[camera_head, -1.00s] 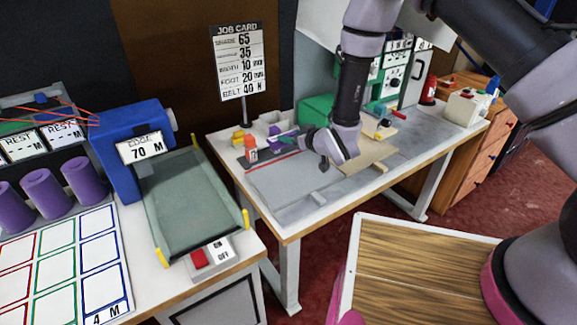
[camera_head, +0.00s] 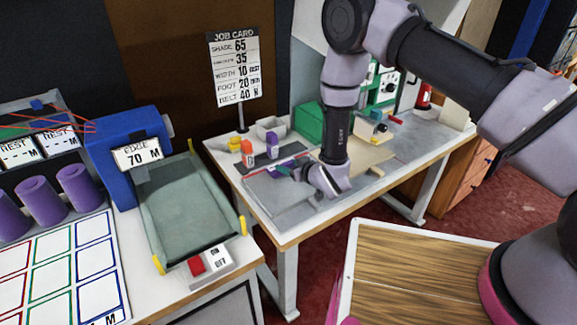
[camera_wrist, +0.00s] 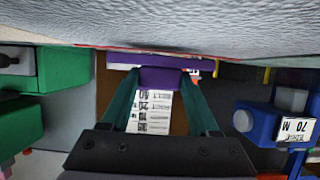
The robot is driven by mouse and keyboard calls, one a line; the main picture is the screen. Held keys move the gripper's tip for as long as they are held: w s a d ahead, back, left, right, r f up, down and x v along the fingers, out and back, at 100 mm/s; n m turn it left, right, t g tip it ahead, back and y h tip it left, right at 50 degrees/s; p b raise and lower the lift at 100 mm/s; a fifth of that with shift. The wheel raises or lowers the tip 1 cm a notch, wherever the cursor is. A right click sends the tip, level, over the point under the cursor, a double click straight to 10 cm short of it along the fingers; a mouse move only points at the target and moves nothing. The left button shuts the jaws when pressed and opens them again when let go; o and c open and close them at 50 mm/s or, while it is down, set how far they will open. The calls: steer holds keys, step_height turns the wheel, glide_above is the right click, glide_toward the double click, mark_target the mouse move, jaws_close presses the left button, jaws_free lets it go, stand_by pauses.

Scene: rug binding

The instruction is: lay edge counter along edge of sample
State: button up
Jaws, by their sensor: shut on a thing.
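The sample (camera_head: 275,210) is a grey sheet lying flat on the far table, with a red line along its back edge. It fills the top of the wrist view (camera_wrist: 160,22), with a thin red edge. The purple edge counter (camera_head: 291,163) is at that back edge, partly hidden by my gripper. In the wrist view the counter (camera_wrist: 160,76) sits between the teal fingertips, close to the red edge; I cannot tell whether it touches the sample. My gripper (camera_head: 286,170) is shut on it, and it also shows in the wrist view (camera_wrist: 158,84).
An orange block (camera_head: 247,155) and another purple piece (camera_head: 272,147) stand behind the sample. A job card (camera_head: 234,70) stands at the back. A green box (camera_head: 309,122) and a tan board (camera_head: 368,157) are to the right. A blue machine (camera_head: 118,150) is on the near left table.

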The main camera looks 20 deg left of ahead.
steer(key=shift+f, duration=0.5)
steer(key=o, duration=1.4)
steer(key=shift+s+f, duration=0.1)
steer(key=shift+o, duration=0.2)
